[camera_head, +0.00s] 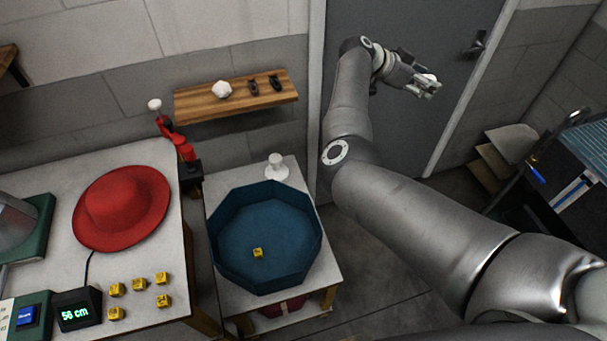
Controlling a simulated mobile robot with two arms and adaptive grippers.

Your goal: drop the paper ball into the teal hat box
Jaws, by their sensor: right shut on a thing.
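My right gripper (429,88) is high in front of the grey door, to the right of the shelf and box. It is shut on a small pale thing (430,77), mostly hidden by the fingers; I cannot tell what it is. My left gripper is not in view.
Two small dark items (264,85) share the shelf (190,106). A white stand (276,166) is behind the box. A red hat (122,207), several yellow cubes (140,284) and a display reading 56 cm (75,311) are on the left table. The space above the box is clear.

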